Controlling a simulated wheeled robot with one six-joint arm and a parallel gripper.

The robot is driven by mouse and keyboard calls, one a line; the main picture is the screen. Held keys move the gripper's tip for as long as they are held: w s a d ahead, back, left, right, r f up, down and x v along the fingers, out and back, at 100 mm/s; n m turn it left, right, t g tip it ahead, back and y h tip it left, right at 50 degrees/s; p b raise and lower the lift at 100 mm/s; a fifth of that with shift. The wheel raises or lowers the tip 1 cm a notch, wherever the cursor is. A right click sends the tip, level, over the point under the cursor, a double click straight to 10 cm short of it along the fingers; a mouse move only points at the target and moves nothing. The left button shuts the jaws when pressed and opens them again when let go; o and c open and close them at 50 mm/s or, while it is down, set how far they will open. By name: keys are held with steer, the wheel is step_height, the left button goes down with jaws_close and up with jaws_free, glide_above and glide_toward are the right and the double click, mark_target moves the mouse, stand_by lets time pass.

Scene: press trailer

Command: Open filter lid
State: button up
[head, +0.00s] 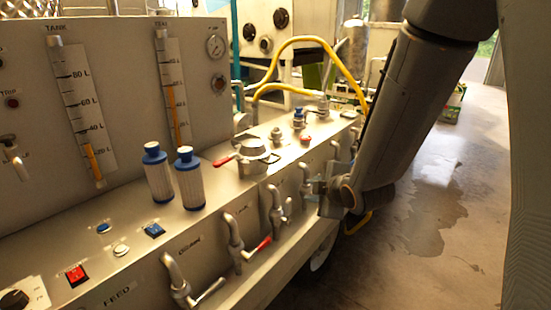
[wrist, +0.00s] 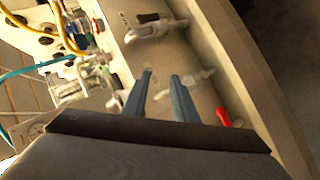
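A round metal filter lid (head: 258,150) sits on the bench top in the middle of the head view, with a red-tipped handle (head: 226,160) reaching left. The lid looks closed and flat on its housing. My gripper (head: 328,192) is at the bench's front edge, to the right of the lid and apart from it. In the wrist view my gripper (wrist: 162,76) shows two blue-grey fingers with a gap between them and nothing held. They point over the front panel near a metal tap. I cannot clearly make out the lid in the wrist view.
Two blue-capped filter cartridges (head: 173,180) stand left of the lid. Several taps, one a red-tipped drain tap (head: 240,245), stick out of the front panel. A yellow hose (head: 330,50) arches behind. The floor (head: 440,220) at right is open, with a wet patch.

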mark_target(275, 161)
steer(key=w+a+r+n+t+y, duration=0.2)
steer(key=a+r+n+t+y, duration=0.15)
steer(key=a+r+n, duration=0.3)
steer(key=shift+n+g+y, duration=0.25)
steer(key=shift+g, duration=0.1)
steer(key=shift+f+p+x, duration=0.15)
steer(key=shift+p+x, duration=0.55)
steer(key=shift+x, duration=1.35)
steer(key=shift+f+p+x, duration=0.2)
steer(key=shift+p+x, duration=0.45)
steer(key=shift+x, duration=1.45)
steer(key=shift+s, duration=0.1)
jaws_close()
